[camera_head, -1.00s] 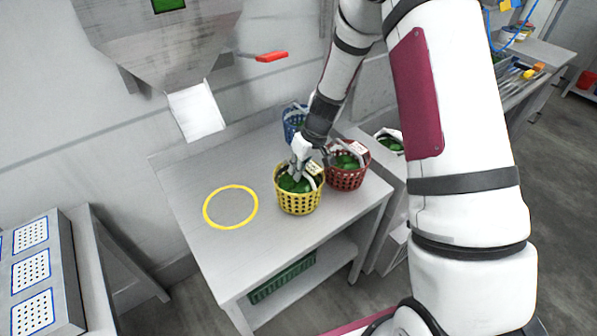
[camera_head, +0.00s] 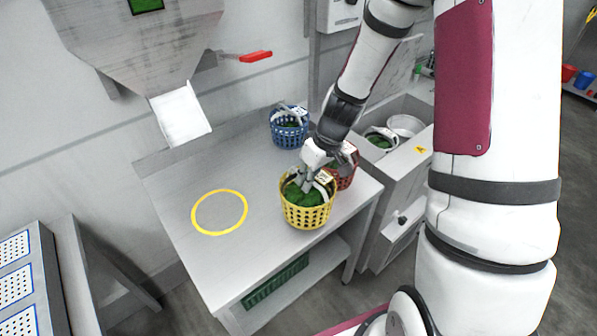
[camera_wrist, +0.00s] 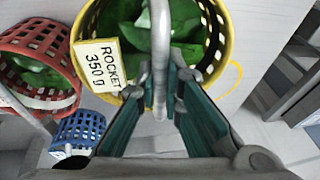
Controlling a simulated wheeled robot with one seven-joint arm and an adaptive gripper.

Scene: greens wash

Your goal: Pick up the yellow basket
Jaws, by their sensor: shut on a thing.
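The yellow basket (camera_head: 306,215) holds green leaves and is near the front right edge of the table in the head view. My gripper (camera_head: 308,186) is at its handle from above. In the wrist view the yellow basket (camera_wrist: 222,62) fills the top middle, with a tag reading ROCKET 350 g (camera_wrist: 103,66). The grey handle (camera_wrist: 159,55) runs between the two fingers of my gripper (camera_wrist: 163,95), which are shut on it. The basket looks upright and appears raised a little, but I cannot tell its exact clearance from the table.
A red basket (camera_head: 347,180) stands close behind the yellow one, partly hidden by my arm. A blue basket (camera_head: 289,134) stands at the table's back. A yellow ring (camera_head: 219,192) marks clear tabletop (camera_head: 185,235) to the left. A metal chute (camera_head: 180,115) hangs above the back left.

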